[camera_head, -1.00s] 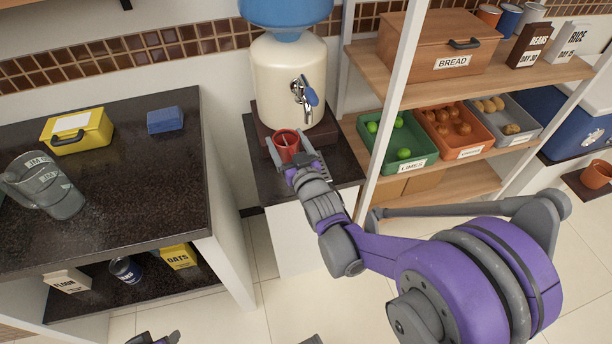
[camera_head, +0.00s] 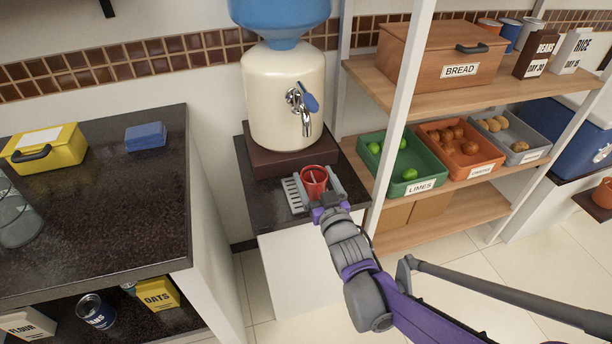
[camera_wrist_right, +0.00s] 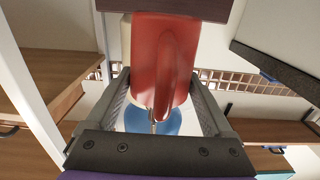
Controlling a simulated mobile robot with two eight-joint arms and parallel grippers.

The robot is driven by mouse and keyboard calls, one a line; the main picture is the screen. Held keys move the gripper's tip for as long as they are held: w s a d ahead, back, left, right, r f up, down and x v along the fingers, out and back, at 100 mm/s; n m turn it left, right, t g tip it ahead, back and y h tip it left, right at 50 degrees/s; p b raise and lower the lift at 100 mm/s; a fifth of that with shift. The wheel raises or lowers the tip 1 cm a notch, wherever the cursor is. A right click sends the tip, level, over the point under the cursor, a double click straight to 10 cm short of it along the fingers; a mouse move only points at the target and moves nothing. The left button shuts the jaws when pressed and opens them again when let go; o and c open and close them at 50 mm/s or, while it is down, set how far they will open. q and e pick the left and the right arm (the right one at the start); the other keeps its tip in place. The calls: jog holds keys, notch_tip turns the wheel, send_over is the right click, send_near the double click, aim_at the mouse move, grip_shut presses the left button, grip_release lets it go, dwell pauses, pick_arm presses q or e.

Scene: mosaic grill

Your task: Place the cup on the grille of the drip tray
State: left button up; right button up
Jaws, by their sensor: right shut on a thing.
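The red cup (camera_head: 314,184) is upright between the fingers of my right gripper (camera_head: 318,190), which is shut on it. In the right wrist view the cup (camera_wrist_right: 155,60) fills the space between both fingers, its handle facing the camera. The drip tray's pale slatted grille (camera_head: 293,196) shows just left of the cup, below the dispenser's tap (camera_head: 303,107). The cup and gripper hide the rest of the grille. I cannot tell whether the cup touches the grille or hangs just above it. My left gripper is not in view.
The cream water dispenser (camera_head: 283,95) stands on a brown base (camera_head: 272,160) behind the cup. A shelf post (camera_head: 398,90) rises close on the right, by the green limes crate (camera_head: 420,184). A dark counter (camera_head: 90,215) stands at the left.

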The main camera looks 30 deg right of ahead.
aim_at(311, 170)
jog(key=x, duration=0.5)
jog(key=shift+w+b, duration=0.25)
jog(key=shift+b, duration=0.05)
jog(key=f+b, duration=0.1)
jog(key=w+f, duration=0.1)
jog(key=f, duration=0.1)
jog(key=shift+d+f+b, duration=0.15)
jog(key=shift+b, duration=0.25)
jog(key=shift+s+f, duration=0.1)
